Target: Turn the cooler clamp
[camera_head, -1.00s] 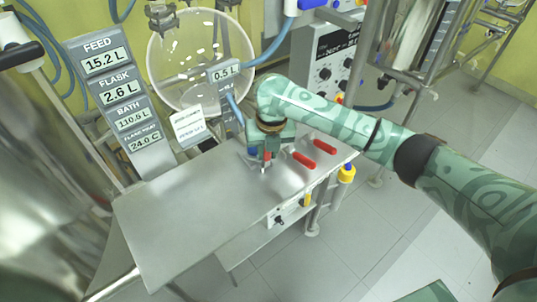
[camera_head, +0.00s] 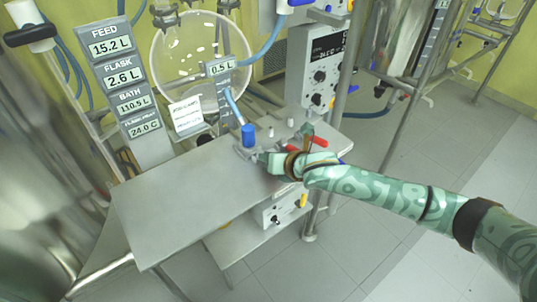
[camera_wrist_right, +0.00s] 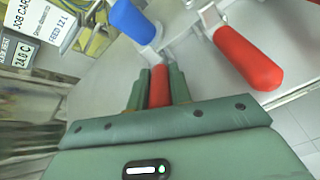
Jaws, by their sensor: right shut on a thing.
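My right gripper (camera_head: 264,157) is low over the steel table, beside a valve fitting with an upright blue handle (camera_head: 248,135). In the right wrist view its fingers (camera_wrist_right: 158,88) are shut on a red handle (camera_wrist_right: 158,84), attached to a metal fitting. The blue handle (camera_wrist_right: 133,20) shows just beyond it. A second red handle (camera_wrist_right: 247,57) lies to the right, outside the fingers. No label shows which one is the cooler clamp. My left gripper is not in view.
The steel table (camera_head: 175,205) is bare on its left. A round glass vessel (camera_head: 185,55) stands behind it, with a display column (camera_head: 122,75) to its left. A control box (camera_head: 318,65) stands behind on the right. A white card (camera_head: 186,115) is at the table's back.

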